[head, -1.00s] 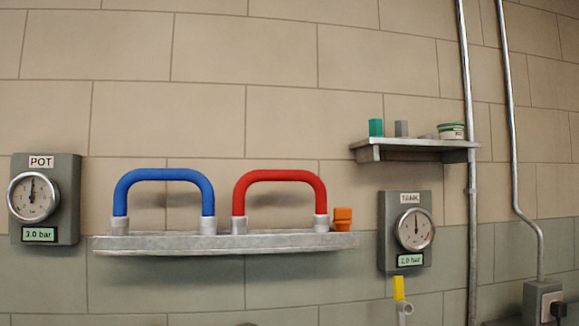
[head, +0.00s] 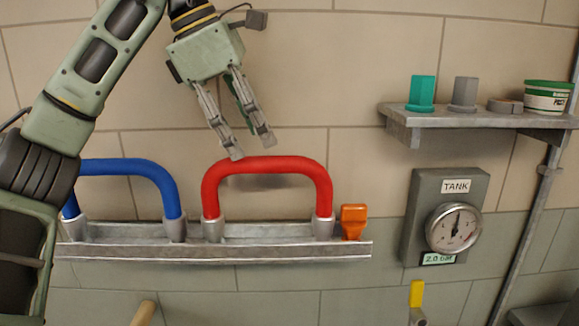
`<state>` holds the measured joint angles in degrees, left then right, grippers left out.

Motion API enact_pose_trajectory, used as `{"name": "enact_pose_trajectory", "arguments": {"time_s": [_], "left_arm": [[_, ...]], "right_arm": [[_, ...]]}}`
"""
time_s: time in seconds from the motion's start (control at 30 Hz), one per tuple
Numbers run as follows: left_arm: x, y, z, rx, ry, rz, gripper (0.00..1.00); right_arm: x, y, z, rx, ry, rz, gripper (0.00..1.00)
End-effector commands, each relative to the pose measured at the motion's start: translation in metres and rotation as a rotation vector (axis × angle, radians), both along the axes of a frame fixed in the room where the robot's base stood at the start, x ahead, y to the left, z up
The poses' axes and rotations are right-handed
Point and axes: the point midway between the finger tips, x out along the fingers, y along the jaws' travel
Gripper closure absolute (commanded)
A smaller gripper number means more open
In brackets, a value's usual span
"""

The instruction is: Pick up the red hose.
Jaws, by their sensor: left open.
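The red hose (head: 268,167) stands as an upside-down U on the metal shelf (head: 215,250), its two ends in grey metal fittings. My left gripper (head: 253,151) comes down from the upper left, its fingers pointing down. It is open and empty. Its fingertips appear just above the top bar of the red hose, left of its middle; I cannot tell whether they touch it. My right gripper is not in view.
A blue hose (head: 130,167) stands to the left, partly behind my left arm. An orange piece (head: 353,222) sits at the shelf's right end. A tank gauge (head: 453,227) and a small upper shelf (head: 480,118) with several items are to the right. A yellow-handled valve (head: 416,293) is below.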

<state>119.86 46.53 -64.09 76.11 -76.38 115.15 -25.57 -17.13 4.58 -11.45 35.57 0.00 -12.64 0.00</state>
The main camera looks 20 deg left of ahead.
Motion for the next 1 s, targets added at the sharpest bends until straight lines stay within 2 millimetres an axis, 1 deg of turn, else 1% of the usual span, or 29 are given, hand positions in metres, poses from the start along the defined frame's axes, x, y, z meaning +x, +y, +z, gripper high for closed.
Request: {"name": "enact_pose_trajectory", "arguments": {"time_s": [0.07,0.27,0.37,0.5,0.63,0.73,0.93,1.0], "left_arm": [[0.0,0.001,-0.002,0.001,-0.002,0.002,0.55],[0.006,-0.005,-0.021,0.001,-0.003,0.001,0.55],[0.009,-0.007,-0.031,0.002,-0.002,0.001,0.55],[0.013,-0.01,-0.052,0.001,0.0,0.001,0.55],[0.018,-0.015,-0.067,0.001,-0.002,0.001,0.55],[0.02,-0.016,-0.071,0.0,-0.004,0.001,0.55],[0.02,-0.016,-0.072,-0.001,-0.005,0.001,0.55],[0.02,-0.017,-0.072,-0.001,-0.005,0.001,0.6]], "right_arm": [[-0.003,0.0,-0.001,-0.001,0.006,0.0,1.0],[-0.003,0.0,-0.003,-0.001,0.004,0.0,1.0],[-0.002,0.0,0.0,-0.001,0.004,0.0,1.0],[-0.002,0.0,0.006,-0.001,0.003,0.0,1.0],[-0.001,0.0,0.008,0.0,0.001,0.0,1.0],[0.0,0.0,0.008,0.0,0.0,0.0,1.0],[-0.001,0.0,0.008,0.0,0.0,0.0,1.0],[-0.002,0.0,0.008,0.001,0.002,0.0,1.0]]}}
